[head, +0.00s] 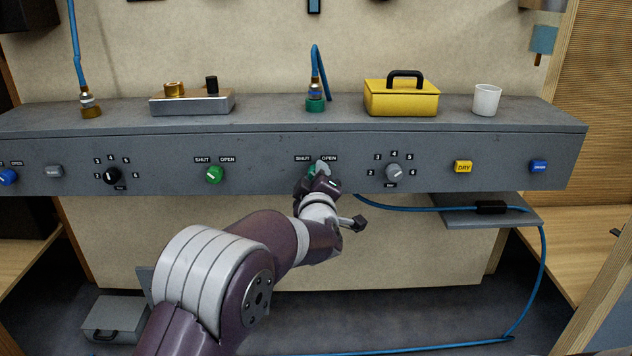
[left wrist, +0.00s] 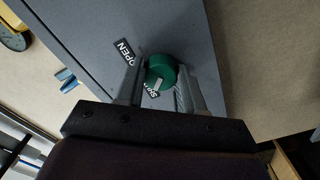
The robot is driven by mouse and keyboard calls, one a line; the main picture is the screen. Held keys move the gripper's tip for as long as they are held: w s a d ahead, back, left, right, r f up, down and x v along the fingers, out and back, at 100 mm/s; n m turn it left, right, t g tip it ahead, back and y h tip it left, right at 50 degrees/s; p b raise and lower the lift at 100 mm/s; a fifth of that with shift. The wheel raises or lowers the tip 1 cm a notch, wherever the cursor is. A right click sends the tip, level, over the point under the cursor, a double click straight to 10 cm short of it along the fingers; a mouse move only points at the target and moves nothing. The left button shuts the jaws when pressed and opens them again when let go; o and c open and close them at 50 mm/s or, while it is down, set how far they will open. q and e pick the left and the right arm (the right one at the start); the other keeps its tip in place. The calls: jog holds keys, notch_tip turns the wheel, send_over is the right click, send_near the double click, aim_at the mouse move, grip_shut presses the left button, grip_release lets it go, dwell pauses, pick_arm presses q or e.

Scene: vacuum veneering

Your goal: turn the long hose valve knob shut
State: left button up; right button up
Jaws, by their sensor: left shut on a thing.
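A green valve knob (head: 311,172) with SHUT and OPEN labels sits on the front of the grey console, below a blue hose on a green-based fitting (head: 316,103). My left gripper (head: 319,174) is at this knob and partly hides it. In the left wrist view, the knob (left wrist: 162,68) is between the two fingers of the left gripper (left wrist: 157,85), which are shut on it. A pale mark on the knob lies on the side by the SHUT label (left wrist: 151,91). The OPEN label (left wrist: 124,52) is beside the knob. My right gripper is not in view.
Another green knob (head: 214,174) with the same labels is to the left. A grey dial (head: 394,172) and a yellow DRY button (head: 463,167) are to the right. A yellow box (head: 401,100) and a white cup (head: 486,100) stand on the console.

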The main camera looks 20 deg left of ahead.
pick_arm(q)
jog(key=shift+f+n, duration=0.15)
jog(key=shift+n, duration=0.15)
jog(key=o, duration=1)
jog(key=shift+o, duration=0.2)
jog(key=p+v, duration=0.4)
jog(key=v, duration=0.8)
jog(key=shift+s, duration=0.4)
jog(key=shift+d, duration=0.1)
